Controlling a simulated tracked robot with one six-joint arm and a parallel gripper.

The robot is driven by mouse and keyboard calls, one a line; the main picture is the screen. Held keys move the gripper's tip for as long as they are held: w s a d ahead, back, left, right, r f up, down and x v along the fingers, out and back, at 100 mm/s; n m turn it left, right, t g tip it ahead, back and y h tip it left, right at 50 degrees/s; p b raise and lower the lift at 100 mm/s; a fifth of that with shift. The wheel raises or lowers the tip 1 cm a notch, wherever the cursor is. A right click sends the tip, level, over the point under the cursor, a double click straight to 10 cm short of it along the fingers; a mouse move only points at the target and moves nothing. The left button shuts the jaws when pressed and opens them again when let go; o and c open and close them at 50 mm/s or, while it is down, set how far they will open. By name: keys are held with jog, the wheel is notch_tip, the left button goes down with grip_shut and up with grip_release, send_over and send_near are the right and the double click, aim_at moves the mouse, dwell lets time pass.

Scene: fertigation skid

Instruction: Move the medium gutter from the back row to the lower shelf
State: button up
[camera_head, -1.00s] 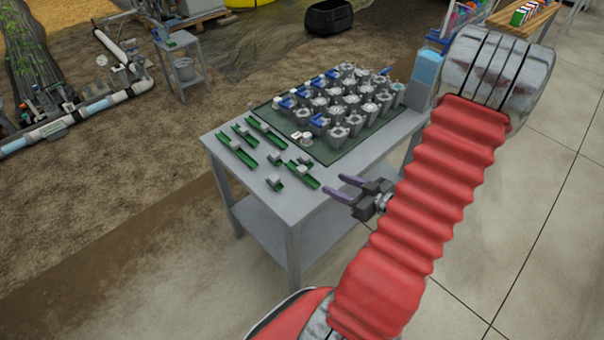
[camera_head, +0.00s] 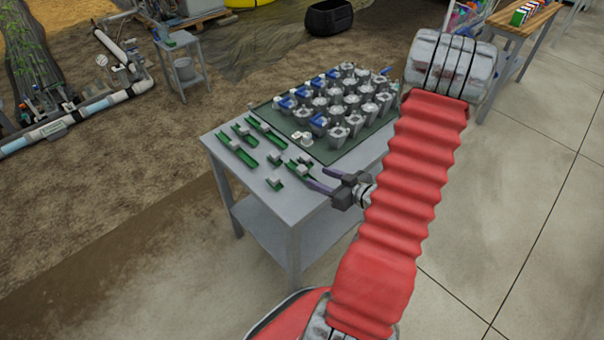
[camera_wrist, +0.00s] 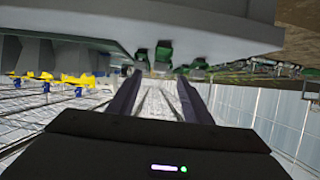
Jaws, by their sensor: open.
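Green gutters with small grey blocks on them lie in two rows on the grey table. The back row has a left gutter (camera_head: 231,145), a shorter middle gutter (camera_head: 245,136) and a right gutter (camera_head: 267,131); I cannot tell for certain which is the medium one. My gripper (camera_head: 316,177) is open and empty near that longer gutter, at the table's right edge. The wrist view shows its fingers (camera_wrist: 160,78) apart, with green pieces (camera_wrist: 163,57) beyond. The lower shelf (camera_head: 265,225) looks bare where visible.
A dark green mat (camera_head: 325,153) on the table holds several grey pots (camera_head: 338,134), some with blue parts. A small white fitting (camera_head: 302,138) sits at the mat's near edge.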

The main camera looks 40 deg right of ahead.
aim_at(305, 171)
jog(key=shift+w+f, duration=0.25)
jog(key=shift+w, duration=0.4)
jog(key=shift+x, duration=2.65)
jog(key=shift+a, duration=0.1)
jog(key=shift+c, duration=0.3)
grip_shut()
